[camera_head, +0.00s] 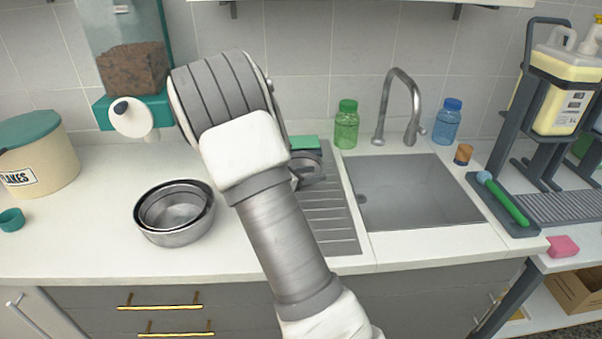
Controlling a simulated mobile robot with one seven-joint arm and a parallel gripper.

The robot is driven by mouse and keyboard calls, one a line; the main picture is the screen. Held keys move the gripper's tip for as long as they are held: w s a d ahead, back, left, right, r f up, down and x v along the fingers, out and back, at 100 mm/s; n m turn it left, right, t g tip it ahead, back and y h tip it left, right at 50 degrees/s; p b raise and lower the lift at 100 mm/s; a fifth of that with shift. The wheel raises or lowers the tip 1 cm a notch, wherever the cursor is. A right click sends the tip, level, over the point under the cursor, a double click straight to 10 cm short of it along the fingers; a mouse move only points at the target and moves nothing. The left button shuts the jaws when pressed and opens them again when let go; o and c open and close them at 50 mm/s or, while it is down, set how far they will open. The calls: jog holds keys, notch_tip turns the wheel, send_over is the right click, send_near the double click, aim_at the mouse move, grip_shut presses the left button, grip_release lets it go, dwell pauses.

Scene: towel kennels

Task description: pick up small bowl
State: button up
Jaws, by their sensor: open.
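Two round metal bowls stand nested on the white counter, left of my arm. The small bowl (174,211) sits inside the larger bowl (180,238), with its rim showing just within the larger rim. Both are upright and look empty. My arm rises from the bottom middle to a ribbed joint at upper centre, right of the bowls and apart from them in the picture. My gripper cannot be made out; it appears hidden behind the arm.
A dispenser (125,35) with brown contents and a tub (40,160) stand at left, near a teal cup (12,220). The sink (415,190), tap (398,95), green bottle (346,125) and blue bottle (447,122) are at right. The counter in front of the bowls is clear.

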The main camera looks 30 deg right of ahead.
grip_shut()
dwell(1.3)
